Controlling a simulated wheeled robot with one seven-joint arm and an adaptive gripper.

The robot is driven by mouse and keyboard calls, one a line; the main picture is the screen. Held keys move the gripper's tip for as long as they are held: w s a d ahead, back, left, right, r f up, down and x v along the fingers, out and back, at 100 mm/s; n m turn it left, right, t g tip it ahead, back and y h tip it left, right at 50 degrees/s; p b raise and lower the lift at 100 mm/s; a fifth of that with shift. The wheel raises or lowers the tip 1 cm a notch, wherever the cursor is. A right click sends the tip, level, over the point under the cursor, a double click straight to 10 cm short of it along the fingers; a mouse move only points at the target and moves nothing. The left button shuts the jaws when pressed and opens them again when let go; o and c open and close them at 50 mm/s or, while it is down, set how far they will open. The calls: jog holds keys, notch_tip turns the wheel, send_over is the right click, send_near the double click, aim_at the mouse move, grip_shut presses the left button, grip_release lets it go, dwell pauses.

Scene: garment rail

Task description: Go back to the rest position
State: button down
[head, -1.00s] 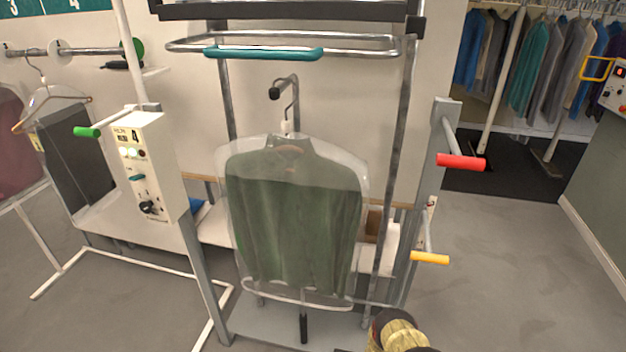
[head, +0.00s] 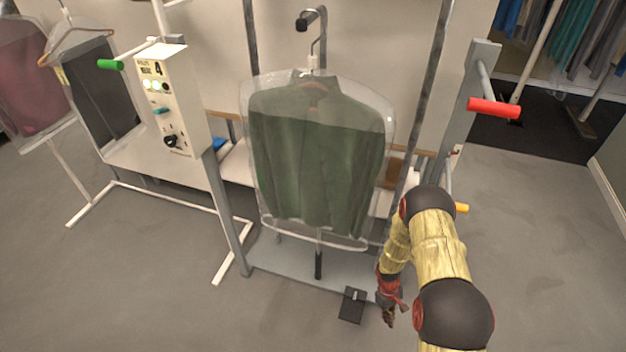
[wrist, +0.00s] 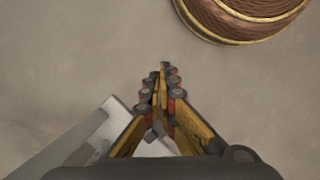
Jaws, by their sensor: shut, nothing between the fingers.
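My gripper (head: 389,312) hangs low at the end of my arm in the head view, fingers pointing down, to the right of the black foot pedal. In the wrist view my gripper (wrist: 162,72) is shut with its fingertips together and nothing between them. Bare grey floor shows beyond the tips. My arm is bent and comes in from the lower right of the head view.
A green garment (head: 312,150) in a clear bag hangs on the machine's frame. The black pedal (head: 352,304) lies by the base plate (head: 290,262). A red handle (head: 493,107), a partly hidden yellow handle (head: 461,207) and a control box (head: 172,105) flank it. Floor is clear at right.

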notch_tip(320, 180, up, 18)
jog(key=m, duration=0.3)
jog(key=s+a+r+m+t, duration=0.1)
jog(key=s+r, duration=0.4)
jog(key=r, duration=1)
jog(key=s+a+r+m+t+y, duration=0.1)
jog(key=s+a+r+t, duration=0.3)
jog(key=r, duration=1.2)
jog(key=s+a+r+m+t, duration=0.1)
jog(key=s+a+r+t, duration=0.2)
jog(key=s+r, duration=0.5)
notch_tip(320, 180, up, 8)
jog(key=shift+s+a+f+y, duration=0.2)
jog(key=shift+a+y, duration=0.2)
jog(key=shift+a, duration=0.4)
jog(key=shift+a, duration=0.1)
